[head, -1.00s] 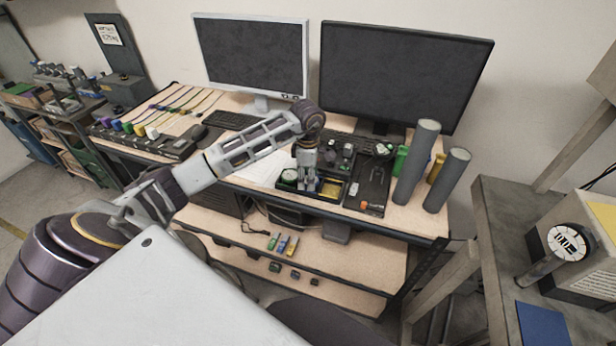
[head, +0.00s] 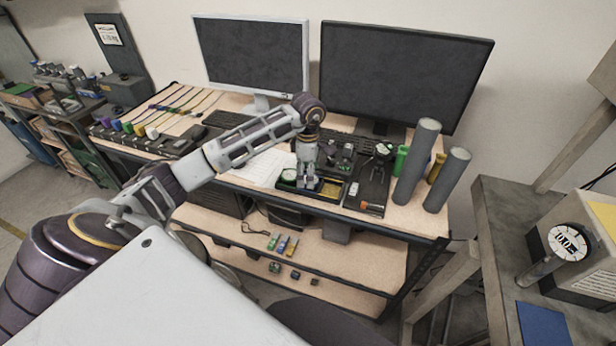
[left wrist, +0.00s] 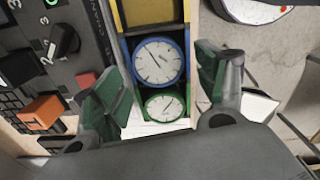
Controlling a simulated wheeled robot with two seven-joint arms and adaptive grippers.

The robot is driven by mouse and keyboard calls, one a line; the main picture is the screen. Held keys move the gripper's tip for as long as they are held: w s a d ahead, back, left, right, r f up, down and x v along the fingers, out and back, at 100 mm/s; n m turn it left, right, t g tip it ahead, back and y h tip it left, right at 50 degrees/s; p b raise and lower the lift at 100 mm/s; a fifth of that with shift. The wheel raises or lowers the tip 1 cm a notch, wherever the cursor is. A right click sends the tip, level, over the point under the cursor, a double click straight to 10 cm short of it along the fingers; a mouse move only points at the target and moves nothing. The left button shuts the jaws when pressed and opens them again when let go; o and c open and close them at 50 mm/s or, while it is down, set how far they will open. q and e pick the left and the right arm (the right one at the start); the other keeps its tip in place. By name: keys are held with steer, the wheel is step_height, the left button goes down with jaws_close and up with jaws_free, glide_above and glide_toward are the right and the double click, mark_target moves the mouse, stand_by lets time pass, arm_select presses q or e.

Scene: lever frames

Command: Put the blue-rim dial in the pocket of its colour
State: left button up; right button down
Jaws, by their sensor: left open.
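The blue-rim dial (left wrist: 158,62) has a white face and lies in the blue-walled middle pocket of the black tray (head: 325,199). A green-rim dial (left wrist: 165,104) sits in the green pocket beside it. The yellow pocket (left wrist: 150,13) on the other side looks empty and also shows in the head view (head: 332,187). My left gripper (left wrist: 160,95) is open, its green-padded fingers apart on either side of the tray, with nothing between them that it grips. In the head view the left gripper (head: 307,184) is over the tray and hides the blue dial.
A black panel with knobs and buttons (head: 368,192) adjoins the tray on the right. Two grey cylinders (head: 416,163) stand further right. Monitors (head: 400,75) and keyboards are behind. Papers (head: 262,168) lie to the left. A lower shelf (head: 340,262) holds small parts.

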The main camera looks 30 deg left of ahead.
arm_select(q)
step_height(320, 180, up, 10)
steer(key=b, duration=0.1)
stand_by(0.6)
steer(key=shift+r, duration=0.1)
steer(key=shift+d, duration=0.1)
stand_by(0.6)
